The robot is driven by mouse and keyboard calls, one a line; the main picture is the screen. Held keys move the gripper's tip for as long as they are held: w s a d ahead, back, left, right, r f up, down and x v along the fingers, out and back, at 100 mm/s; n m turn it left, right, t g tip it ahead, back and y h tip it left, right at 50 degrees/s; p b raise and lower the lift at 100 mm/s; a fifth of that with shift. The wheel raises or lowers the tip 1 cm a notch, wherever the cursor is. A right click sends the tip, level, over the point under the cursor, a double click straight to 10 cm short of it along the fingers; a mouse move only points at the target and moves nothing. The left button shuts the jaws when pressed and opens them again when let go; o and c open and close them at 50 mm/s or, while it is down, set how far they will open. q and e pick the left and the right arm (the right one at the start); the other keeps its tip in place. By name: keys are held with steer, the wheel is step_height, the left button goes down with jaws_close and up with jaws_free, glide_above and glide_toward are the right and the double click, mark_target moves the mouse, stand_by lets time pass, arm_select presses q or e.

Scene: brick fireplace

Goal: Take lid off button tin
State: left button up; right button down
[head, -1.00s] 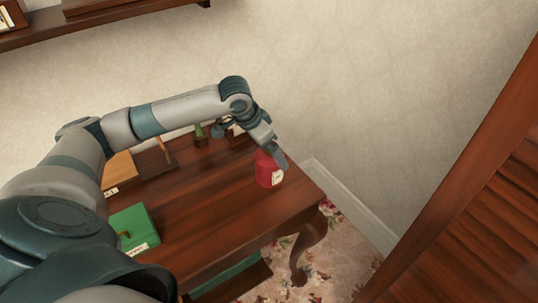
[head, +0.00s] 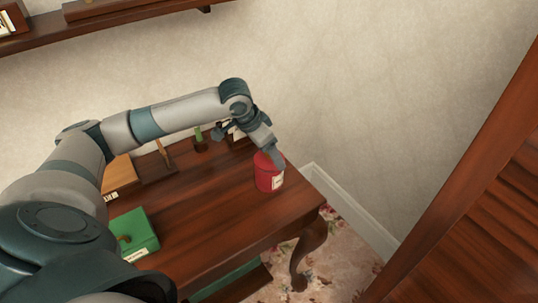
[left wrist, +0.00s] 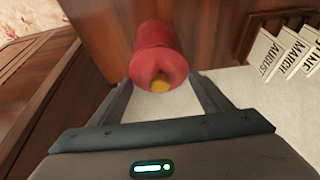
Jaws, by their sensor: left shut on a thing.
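The red button tin (head: 268,184) with a pale label stands upright near the right end of the wooden table. My left gripper (head: 270,158) reaches down onto its top from the left. In the left wrist view the red lid (left wrist: 158,66) with a yellowish knob (left wrist: 160,83) faces the camera, with the tin body (left wrist: 156,33) beyond it. The fingers of my left gripper (left wrist: 162,98) are shut on the lid, one at each side. I cannot tell whether there is a gap between lid and tin. My right gripper is not in view.
A green box (head: 136,235) lies on the table (head: 215,215) to the left. Small wooden items (head: 155,165) and a green-topped object (head: 199,138) stand along the back. Month cards (left wrist: 288,52) show in the left wrist view. A brown slatted panel (head: 475,240) stands at right.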

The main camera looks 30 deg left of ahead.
arm_select(q)
steer(key=shift+r, duration=0.45)
step_height(320, 180, up, 3)
steer(key=shift+f+b, duration=0.15)
steer(key=shift+b, duration=0.25)
steer(key=d+r+b, duration=0.1)
steer(key=d+r, duration=0.5)
steer(key=d, duration=0.5)
steer(key=shift+s+d+r, duration=0.35)
steer(key=shift+r, duration=0.05)
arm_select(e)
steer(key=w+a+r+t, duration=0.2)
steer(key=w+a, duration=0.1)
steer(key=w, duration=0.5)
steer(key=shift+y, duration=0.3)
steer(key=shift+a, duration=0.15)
